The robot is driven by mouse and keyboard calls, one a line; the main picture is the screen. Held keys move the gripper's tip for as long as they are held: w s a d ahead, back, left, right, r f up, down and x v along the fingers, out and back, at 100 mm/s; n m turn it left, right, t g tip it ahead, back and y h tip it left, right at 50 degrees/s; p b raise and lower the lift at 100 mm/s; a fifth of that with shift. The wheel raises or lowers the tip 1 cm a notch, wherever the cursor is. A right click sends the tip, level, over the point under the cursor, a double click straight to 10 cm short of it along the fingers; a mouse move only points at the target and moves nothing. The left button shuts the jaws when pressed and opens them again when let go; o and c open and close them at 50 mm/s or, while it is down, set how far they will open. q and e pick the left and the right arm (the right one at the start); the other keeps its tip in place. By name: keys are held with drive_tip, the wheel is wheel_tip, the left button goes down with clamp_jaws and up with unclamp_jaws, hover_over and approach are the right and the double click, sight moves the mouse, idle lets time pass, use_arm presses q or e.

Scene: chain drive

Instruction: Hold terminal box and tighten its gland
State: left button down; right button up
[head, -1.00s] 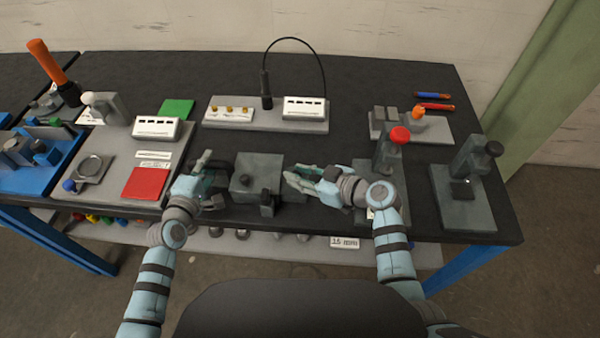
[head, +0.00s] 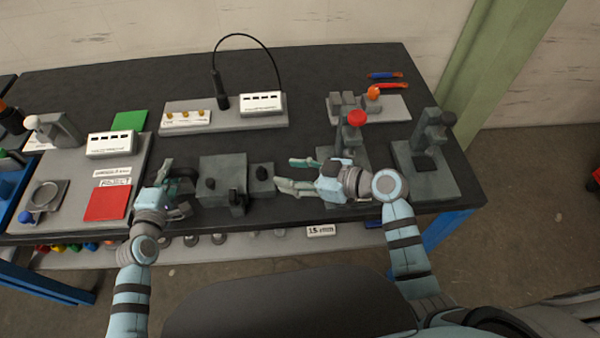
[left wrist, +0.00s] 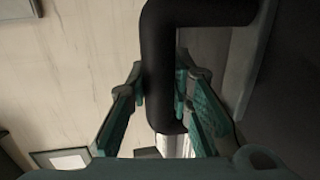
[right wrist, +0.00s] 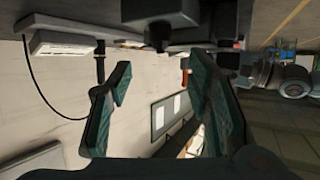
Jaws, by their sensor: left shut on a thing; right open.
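The grey terminal box (head: 222,172) sits on the dark bench, with a dark knob on its face and a small block at its front edge. A smaller dark grey piece with a knob, perhaps the gland (head: 262,177), is at its right side. My left gripper (head: 172,177) is shut on a black bent handle at the box's left side. The handle (left wrist: 160,75) runs between the fingers in the left wrist view. My right gripper (head: 291,174) is open and empty just right of the gland piece. Its fingers stand apart in the right wrist view (right wrist: 158,78).
A red-topped fixture (head: 355,118) stands close behind my right gripper, and another grey stand (head: 430,150) is further right. A panel with a cable (head: 222,118) is behind the box. A board with a red square (head: 107,203) lies left.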

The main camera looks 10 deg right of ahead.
sight(264, 170)
drive_tip(key=v, duration=0.3)
drive_tip(key=shift+s+d+r, duration=0.15)
drive_tip(key=shift+s+d, duration=0.1)
drive_tip(key=shift+d, duration=0.05)
drive_tip(key=x, duration=1.2)
drive_tip(key=shift+w, duration=0.15)
drive_tip(key=shift+c, duration=0.2)
